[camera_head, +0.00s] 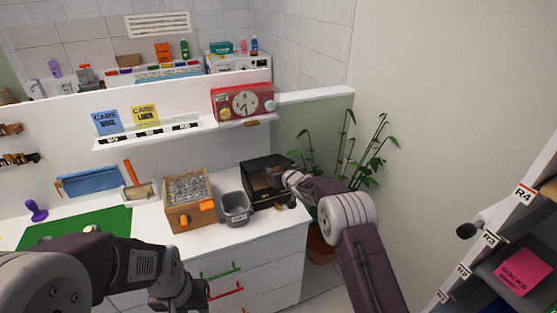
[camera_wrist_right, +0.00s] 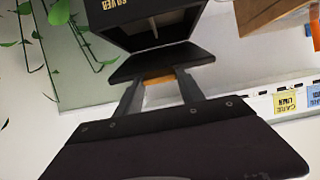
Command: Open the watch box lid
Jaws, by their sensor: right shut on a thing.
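The watch box (camera_head: 262,168) is a dark box at the right end of the white counter. In the right wrist view the dark box (camera_wrist_right: 112,22) shows lettering, and a gap opens onto its inside above a flat dark panel, which looks like its lid (camera_wrist_right: 160,62). My right gripper (camera_head: 283,176) is at the box's right side in the head view. In the wrist view its fingers (camera_wrist_right: 158,84) reach the panel's edge, with an orange-brown strip between them. My left gripper (camera_head: 180,295) is low in the head view, away from the box, and its fingers are unclear.
A grey bin (camera_head: 235,208) and a wooden box with orange parts (camera_head: 190,203) stand left of the watch box. A plant (camera_head: 355,160) is close on the right. The green mat (camera_head: 75,228) is mostly clear.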

